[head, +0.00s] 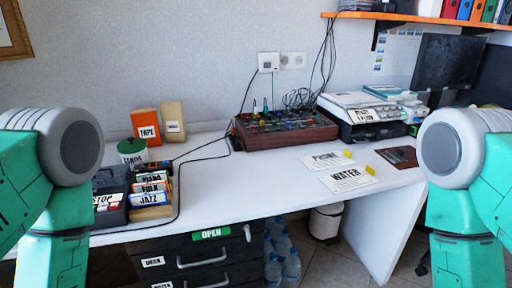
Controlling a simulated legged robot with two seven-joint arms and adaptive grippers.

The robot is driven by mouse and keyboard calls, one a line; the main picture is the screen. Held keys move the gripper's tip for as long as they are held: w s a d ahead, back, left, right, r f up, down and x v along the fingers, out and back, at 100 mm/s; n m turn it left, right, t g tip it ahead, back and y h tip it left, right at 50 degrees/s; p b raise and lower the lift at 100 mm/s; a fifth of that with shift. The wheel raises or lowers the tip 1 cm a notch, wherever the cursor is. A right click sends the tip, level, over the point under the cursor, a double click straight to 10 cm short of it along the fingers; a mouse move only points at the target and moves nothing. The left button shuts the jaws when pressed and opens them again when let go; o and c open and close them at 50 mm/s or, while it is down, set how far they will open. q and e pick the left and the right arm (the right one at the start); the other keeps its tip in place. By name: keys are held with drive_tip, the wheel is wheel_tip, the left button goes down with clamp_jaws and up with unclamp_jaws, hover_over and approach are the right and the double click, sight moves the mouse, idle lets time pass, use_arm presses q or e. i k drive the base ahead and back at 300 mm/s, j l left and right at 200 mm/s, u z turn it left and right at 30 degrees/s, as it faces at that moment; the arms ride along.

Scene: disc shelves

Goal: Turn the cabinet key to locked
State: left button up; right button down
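The dark cabinet (180,246) stands under the white desk at lower centre, with drawer fronts and silver handles. A green sign on it reads OPEN (211,234). A small pale upright piece (247,232) that looks like the key sits at the cabinet's upper right, just right of the sign. It is too small to tell its exact angle. My two green arms show at the left and right edges, both well away from the cabinet front. Neither gripper is in view.
The white desk (260,182) carries a mixer (286,129), a printer (365,115), cards reading PHONE (325,160) and WATER (347,179), and labelled cases (152,190) at left. Water bottles (281,255) and a bin (326,222) stand right of the cabinet. A cable hangs over the desk's front left.

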sight(248, 235)
drive_tip(key=l, duration=0.95)
drive_tip(key=i+l+u, duration=0.1)
drive_tip(key=l, duration=0.85)
